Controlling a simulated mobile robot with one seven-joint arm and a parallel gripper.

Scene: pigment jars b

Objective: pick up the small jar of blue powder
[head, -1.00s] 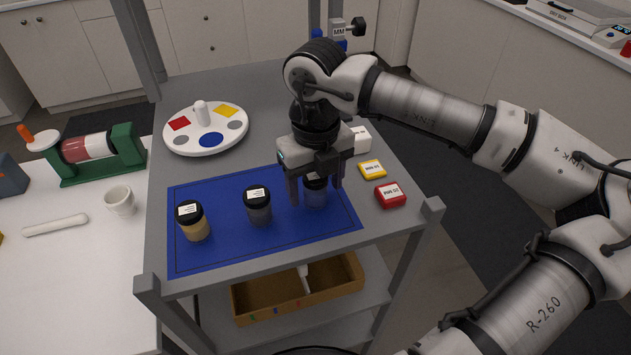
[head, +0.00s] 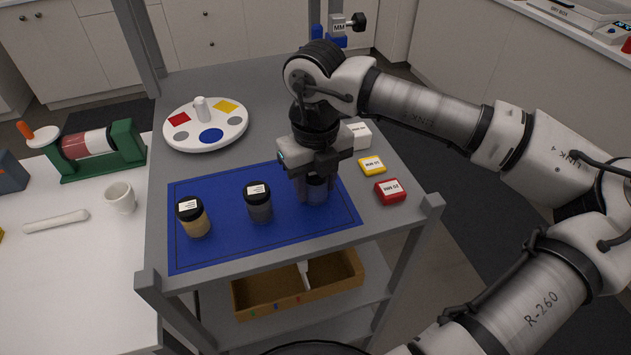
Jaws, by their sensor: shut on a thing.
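The small jar of blue powder (head: 318,193) is at the right end of the blue mat (head: 225,247). My gripper (head: 317,186) is above it with fingers down on both sides, shut on the jar. The jar's lid is mostly hidden by the gripper. I cannot tell whether the jar's base touches the mat. A jar of dark grey powder (head: 260,210) with a black lid stands just left of it. A jar of yellow-tan powder (head: 197,224) stands at the mat's left.
A red box (head: 391,198), a yellow box (head: 372,172) and a white box (head: 361,140) lie right of the mat. A round white palette (head: 180,149) is behind it. A white cup (head: 121,198) stands on the left table.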

